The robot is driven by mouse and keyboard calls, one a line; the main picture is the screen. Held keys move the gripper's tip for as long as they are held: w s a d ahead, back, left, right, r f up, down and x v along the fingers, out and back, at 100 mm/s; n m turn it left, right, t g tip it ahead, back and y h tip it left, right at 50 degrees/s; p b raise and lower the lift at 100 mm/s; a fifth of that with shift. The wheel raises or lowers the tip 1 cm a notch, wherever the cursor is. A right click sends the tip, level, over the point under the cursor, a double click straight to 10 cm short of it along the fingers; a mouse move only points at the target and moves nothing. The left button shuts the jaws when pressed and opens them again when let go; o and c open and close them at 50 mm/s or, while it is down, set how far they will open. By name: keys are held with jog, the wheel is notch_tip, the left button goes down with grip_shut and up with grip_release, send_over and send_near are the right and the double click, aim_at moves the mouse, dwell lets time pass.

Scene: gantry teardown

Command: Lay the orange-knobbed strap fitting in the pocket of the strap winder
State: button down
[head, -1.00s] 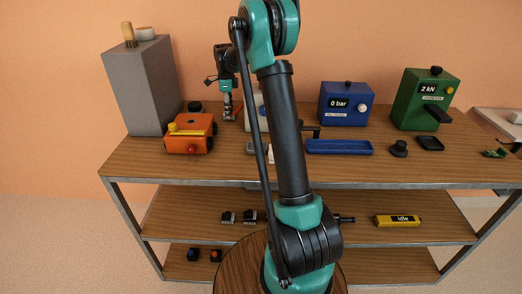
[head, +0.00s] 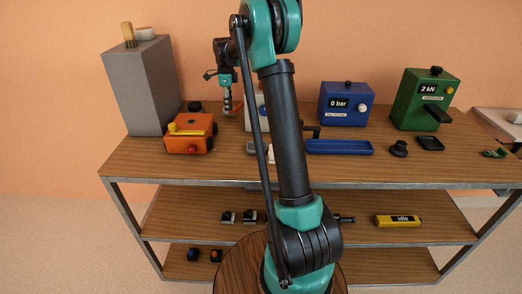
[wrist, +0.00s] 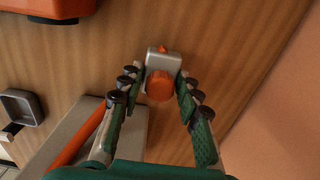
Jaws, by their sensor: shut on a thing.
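The strap fitting (wrist: 161,60) is a small grey block with an orange knob (wrist: 159,86) and an orange tip. In the wrist view it sits between the fingertips of my gripper (wrist: 160,80), which is shut on it. In the head view my gripper (head: 228,106) hangs above the rear of the bench, right of an orange box. A pale grey unit with an orange stripe (wrist: 84,136) shows at lower left in the wrist view, partly hidden by a finger. I cannot tell for sure which unit is the strap winder, and no pocket shows clearly.
The orange box (head: 190,145) with a yellow bar stands left on the bench (head: 140,165), beside a tall grey block (head: 140,88). A small grey tray (wrist: 18,106) is at left in the wrist view. Blue (head: 346,104) and green (head: 421,98) machines stand right.

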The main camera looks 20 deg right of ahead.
jog(key=shift+r, duration=1.85)
